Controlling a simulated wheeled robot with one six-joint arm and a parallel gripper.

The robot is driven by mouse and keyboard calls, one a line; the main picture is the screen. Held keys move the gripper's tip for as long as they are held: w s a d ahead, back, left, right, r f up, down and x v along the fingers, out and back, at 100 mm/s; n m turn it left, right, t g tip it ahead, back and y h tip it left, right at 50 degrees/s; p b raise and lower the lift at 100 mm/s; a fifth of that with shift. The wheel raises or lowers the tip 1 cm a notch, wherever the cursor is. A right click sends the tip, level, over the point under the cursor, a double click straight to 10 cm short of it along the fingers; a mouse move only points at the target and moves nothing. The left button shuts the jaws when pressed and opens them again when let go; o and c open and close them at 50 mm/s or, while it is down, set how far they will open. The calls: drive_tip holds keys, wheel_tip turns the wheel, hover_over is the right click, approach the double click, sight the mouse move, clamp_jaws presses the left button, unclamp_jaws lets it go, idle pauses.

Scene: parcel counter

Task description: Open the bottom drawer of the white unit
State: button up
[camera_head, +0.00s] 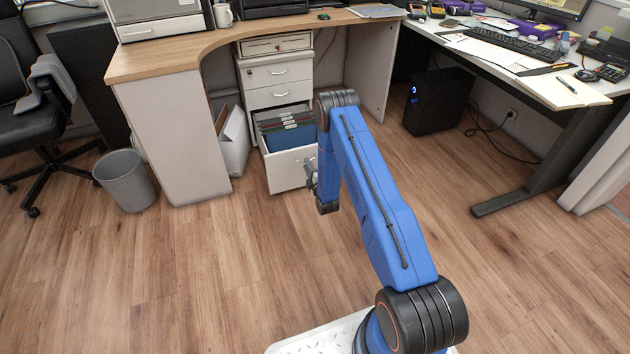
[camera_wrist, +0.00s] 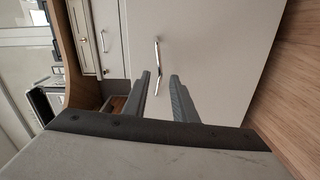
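The white drawer unit (camera_head: 277,72) stands under the wooden desk. Its bottom drawer (camera_head: 284,170) is pulled out, with blue and dark hanging files (camera_head: 287,133) showing inside. In the wrist view the drawer's white front (camera_wrist: 215,50) fills the middle, with its metal handle (camera_wrist: 157,58). My gripper (camera_head: 312,170) is at the right part of the drawer front, partly hidden by my arm. In the wrist view my gripper (camera_wrist: 161,76) has its two fingers apart. The handle shows between the fingertips, nearer the left finger; contact cannot be told.
The drawers above (camera_head: 275,74) look shut. A white open box (camera_head: 234,140) stands left of the unit, and a grey bin (camera_head: 125,180) farther left. A black computer (camera_head: 438,102) stands to the right. The wooden floor in front of the drawer is clear.

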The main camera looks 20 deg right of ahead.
drive_tip(key=s, duration=1.6)
drive_tip(key=w+r+m+g, duration=0.2)
drive_tip(key=w+r, duration=0.1)
drive_tip(key=r, duration=0.6)
drive_tip(key=w+r+m+g, duration=0.1)
drive_tip(key=w+r, duration=0.3)
drive_tip(key=r, duration=0.5)
drive_tip(key=s+a+r+m+g, duration=0.15)
drive_tip(key=s+r, duration=0.25)
drive_tip(key=r, duration=0.6)
drive_tip(key=s+a+r+m+g, duration=0.1)
drive_tip(key=s+r+m+g, duration=0.15)
drive_tip(key=s+r, duration=0.45)
drive_tip(key=s+a+r+m+g, duration=0.25)
drive_tip(key=s+r+m, duration=0.25)
drive_tip(key=s+r, duration=1)
drive_tip(key=s+a+r+m+g, duration=0.1)
drive_tip(key=s+r+m+g, duration=0.1)
drive_tip(key=s, duration=2.7)
drive_tip(key=m+g, duration=0.1)
drive_tip(key=m, duration=0.1)
drive_tip(key=shift+m+g, duration=0.3)
drive_tip(key=shift+g, duration=0.05)
